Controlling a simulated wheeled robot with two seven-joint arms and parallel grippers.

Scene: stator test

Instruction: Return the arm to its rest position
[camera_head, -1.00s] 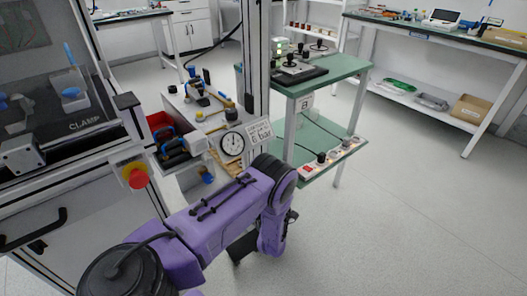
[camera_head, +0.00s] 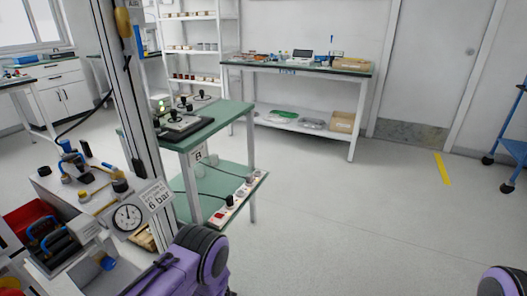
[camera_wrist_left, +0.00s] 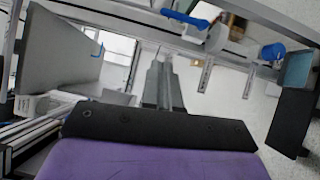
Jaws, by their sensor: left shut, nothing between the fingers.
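My purple left arm (camera_head: 185,268) comes in at the bottom of the head view, with a dark round joint beside the pressure gauge. Its gripper is below the picture there. In the left wrist view my left gripper (camera_wrist_left: 162,70) shows as two grey fingers together, with nothing between them. A bit of my purple right arm (camera_head: 503,283) shows at the bottom right corner. My right gripper is out of view.
The gauge (camera_head: 127,217) and its 6 bar sign stand close to my left arm. A red bin (camera_head: 32,215) is at the left. A green two-level table (camera_head: 215,117) stands behind.

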